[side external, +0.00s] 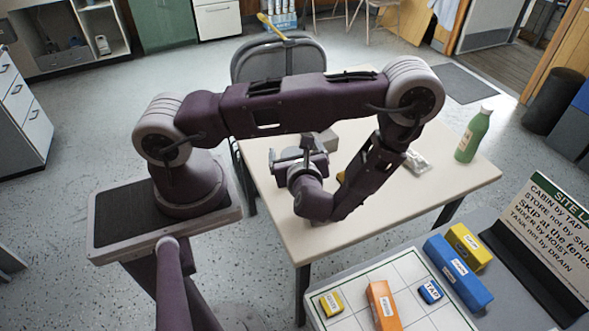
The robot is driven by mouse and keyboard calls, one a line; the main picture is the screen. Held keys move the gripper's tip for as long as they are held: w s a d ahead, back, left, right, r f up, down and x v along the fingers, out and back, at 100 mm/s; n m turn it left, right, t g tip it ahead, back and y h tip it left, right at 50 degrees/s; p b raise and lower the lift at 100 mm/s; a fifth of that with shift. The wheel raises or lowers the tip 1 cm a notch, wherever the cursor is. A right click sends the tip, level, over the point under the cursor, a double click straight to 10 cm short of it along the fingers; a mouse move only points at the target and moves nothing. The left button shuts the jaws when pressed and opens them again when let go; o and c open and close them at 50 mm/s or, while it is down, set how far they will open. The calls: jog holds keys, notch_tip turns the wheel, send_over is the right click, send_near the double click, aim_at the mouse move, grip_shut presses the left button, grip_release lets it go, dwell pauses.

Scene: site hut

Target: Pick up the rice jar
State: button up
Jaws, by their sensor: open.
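I cannot pick out a rice jar in this view; my arm covers part of the cream table (460,180). My gripper (305,142) is over the left part of the table, turned away from the camera. It is open, though its fingers show only in part, and I see nothing held in it. A pale grey box-like thing (327,138) shows just behind the gripper; I cannot tell what it is or whether they touch. A small yellow-brown thing (341,176) is mostly hidden by my forearm.
A green bottle (474,135) with a white cap stands upright at the table's right. A small whitish thing (416,162) lies beside my forearm. A grey chair (278,60) stands behind the table. In front, a gridded board (350,318) bears labelled blocks beside a sign (550,240).

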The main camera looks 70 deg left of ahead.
jog(key=f+m+t, duration=0.1)
jog(key=f, duration=0.2)
jog(key=f+m+h, duration=0.1)
jog(key=f+m, duration=0.1)
jog(key=f, duration=0.1)
jog(key=shift+s+f+t, duration=0.1)
jog(key=shift+s+t, duration=0.1)
jog(key=shift+t, duration=0.2)
jog(key=x, duration=0.7)
jog(key=shift+d, duration=0.1)
jog(key=c, duration=1.9)
